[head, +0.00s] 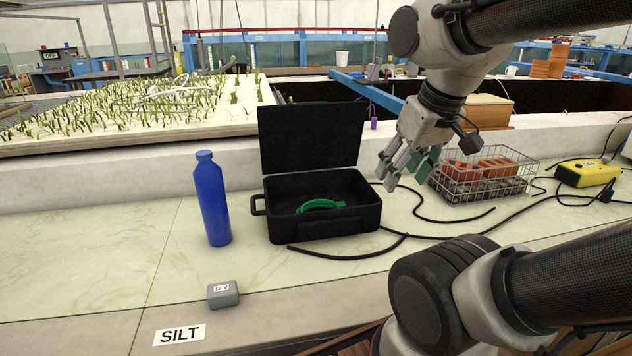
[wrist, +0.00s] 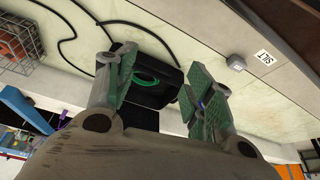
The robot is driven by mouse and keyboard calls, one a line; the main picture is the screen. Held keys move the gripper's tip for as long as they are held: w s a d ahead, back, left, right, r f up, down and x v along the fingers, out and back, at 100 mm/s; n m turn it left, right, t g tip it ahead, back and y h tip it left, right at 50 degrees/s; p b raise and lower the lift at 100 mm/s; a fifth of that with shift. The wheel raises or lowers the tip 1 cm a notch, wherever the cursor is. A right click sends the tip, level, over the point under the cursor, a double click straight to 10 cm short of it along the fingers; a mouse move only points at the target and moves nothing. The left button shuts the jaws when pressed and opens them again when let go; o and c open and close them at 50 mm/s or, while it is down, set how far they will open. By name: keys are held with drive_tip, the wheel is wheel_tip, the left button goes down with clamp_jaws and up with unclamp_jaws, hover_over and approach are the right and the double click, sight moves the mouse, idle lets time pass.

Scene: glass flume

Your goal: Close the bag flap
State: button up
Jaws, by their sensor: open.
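A black case-like bag (head: 325,222) stands on the pale bench in the head view. Its flap (head: 312,138) is up, standing open at the back edge. A green ring-shaped item (head: 322,205) lies inside. My gripper (head: 402,178) is to the right of the flap and above the bench, apart from the bag, with its fingers open and empty. In the wrist view my gripper (wrist: 162,92) shows its spread green-padded fingers. The bag (wrist: 165,88) with the green item shows between and beyond them, partly hidden by the fingers.
A blue bottle (head: 211,198) stands left of the bag, with a grey block (head: 223,294) in front. Black cables (head: 430,236) run right of the bag. A wire basket (head: 484,178) with orange items and a yellow device (head: 588,173) stand further right. The bench front is mostly clear.

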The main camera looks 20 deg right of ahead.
drive_tip(key=shift+f, duration=0.1)
drive_tip(key=c, duration=0.3)
drive_tip(key=shift+w+f, duration=0.1)
drive_tip(key=shift+f, duration=0.25)
drive_tip(key=c, duration=0.4)
drive_tip(key=shift+w+f+g, duration=0.45)
drive_tip(key=shift+f+g, duration=0.05)
drive_tip(key=shift+g, duration=0.1)
drive_tip(key=c, duration=0.3)
drive_tip(key=shift+g, duration=0.4)
drive_tip(key=w, duration=0.5)
drive_tip(key=shift+w+d+r, duration=0.15)
drive_tip(key=shift+w+r, duration=0.05)
drive_tip(key=shift+r, duration=0.1)
clamp_jaws()
wheel_tip(320, 180, up, 8)
drive_tip(key=m+t+h, duration=0.1)
drive_tip(key=t+h, duration=0.1)
drive_tip(key=t, duration=0.3)
hover_over(315, 104)
drive_tip(key=shift+f, duration=0.2)
wheel_tip(315, 104, up, 6)
drive_tip(key=w+m+t, duration=0.1)
drive_tip(key=w, duration=0.2)
drive_tip(key=w+f, duration=0.3)
drive_tip(key=f, duration=0.5)
drive_tip(key=shift+w+d+f, duration=0.2)
drive_tip(key=shift+d+f, duration=0.2)
